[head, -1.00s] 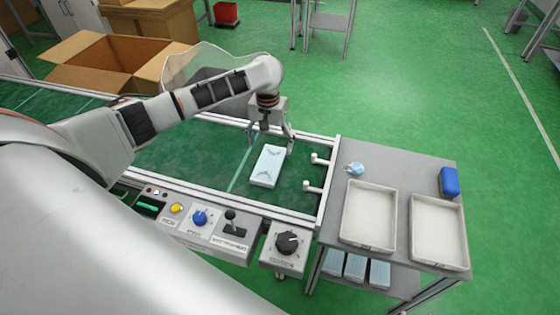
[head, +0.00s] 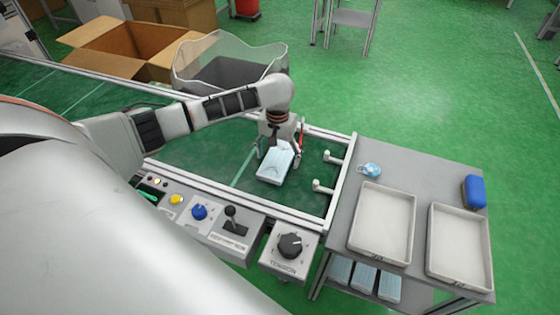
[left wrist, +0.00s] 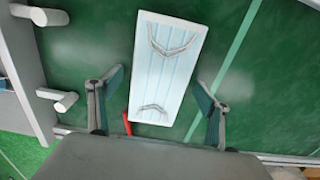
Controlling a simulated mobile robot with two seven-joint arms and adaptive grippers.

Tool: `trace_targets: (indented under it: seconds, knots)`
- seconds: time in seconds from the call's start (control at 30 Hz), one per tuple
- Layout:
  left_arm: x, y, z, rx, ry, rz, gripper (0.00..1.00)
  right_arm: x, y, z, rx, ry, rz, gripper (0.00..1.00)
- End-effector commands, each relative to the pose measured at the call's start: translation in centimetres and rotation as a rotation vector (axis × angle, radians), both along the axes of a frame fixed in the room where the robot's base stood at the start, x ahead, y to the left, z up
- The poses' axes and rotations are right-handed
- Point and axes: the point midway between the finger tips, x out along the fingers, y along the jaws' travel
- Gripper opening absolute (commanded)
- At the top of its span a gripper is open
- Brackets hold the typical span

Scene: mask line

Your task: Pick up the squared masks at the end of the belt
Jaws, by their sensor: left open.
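A stack of light-blue squared masks (head: 276,163) lies flat on the green belt (head: 215,150), close to its right end. In the left wrist view the mask stack (left wrist: 167,70) shows its pale pleated top and grey ear loops. My left gripper (head: 284,150) is over the far part of the stack. In the left wrist view its two fingers (left wrist: 157,115) are spread wide, one on each side of the stack's near end, with gaps to both. Nothing is held. My right gripper is in neither view.
Two white pegs (head: 328,171) stand at the belt's end. A grey side table (head: 405,170) holds two white trays (head: 383,222), a small blue-white mask (head: 370,170) and a blue item (head: 474,191). A control panel (head: 200,212) lines the near side. A clear-walled bin (head: 228,65) stands behind.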

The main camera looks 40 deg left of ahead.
Motion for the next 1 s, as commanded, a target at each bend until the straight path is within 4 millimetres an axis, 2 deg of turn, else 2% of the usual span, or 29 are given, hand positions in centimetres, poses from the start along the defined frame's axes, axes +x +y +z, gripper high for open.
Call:
trace_targets:
  seconds: [0.13, 0.27, 0.67, 0.77, 0.87, 1.0]
  knots:
    - [0.2, 0.0, 0.4, -0.001, -0.005, 0.000, 0.75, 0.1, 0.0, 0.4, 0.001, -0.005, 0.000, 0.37]
    - [0.1, 0.0, 0.4, -0.001, -0.004, 0.000, 0.43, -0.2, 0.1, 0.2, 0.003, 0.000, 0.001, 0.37]
    - [0.1, 0.0, 0.8, 0.000, -0.004, 0.001, 0.42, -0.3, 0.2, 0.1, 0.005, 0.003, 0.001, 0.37]
    - [0.3, 0.0, 2.1, -0.001, -0.008, 0.001, 0.42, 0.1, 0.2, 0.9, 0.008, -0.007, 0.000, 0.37]
    - [0.4, 0.0, 4.3, 0.000, -0.013, 0.001, 0.42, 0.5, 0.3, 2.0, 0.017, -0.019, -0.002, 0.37]
    - [0.4, 0.0, 8.2, 0.000, -0.016, 0.000, 0.42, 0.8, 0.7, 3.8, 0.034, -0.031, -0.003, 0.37]
